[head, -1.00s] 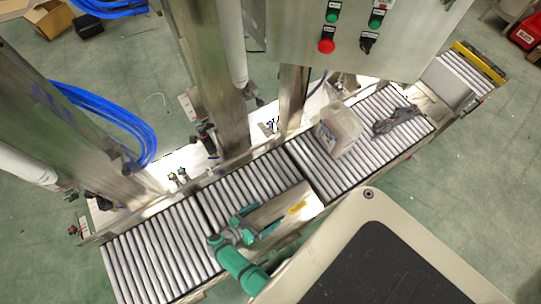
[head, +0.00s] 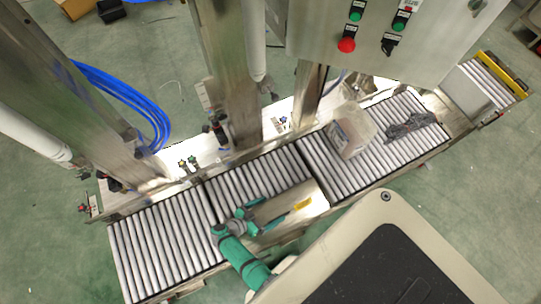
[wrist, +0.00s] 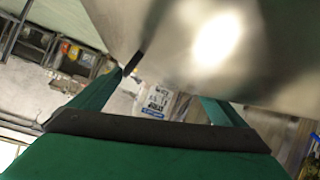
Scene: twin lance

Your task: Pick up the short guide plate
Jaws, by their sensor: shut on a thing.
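The short guide plate (head: 288,201) is a shiny metal plate with a yellow label, at the front edge of the roller conveyor in the head view. My green gripper (head: 270,211) is shut on the plate at its left part, one finger on each side. In the wrist view the plate (wrist: 215,45) fills the upper right, close to the fingertips (wrist: 160,85). The contact at the fingertips is partly hidden, and I cannot tell whether the plate is clear of the conveyor.
The roller conveyor (head: 165,250) runs diagonally behind the plate. A carton (head: 350,132) and a dark object (head: 410,125) lie on its right part. Metal posts (head: 228,80) and a control box (head: 390,35) with buttons stand over the far side.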

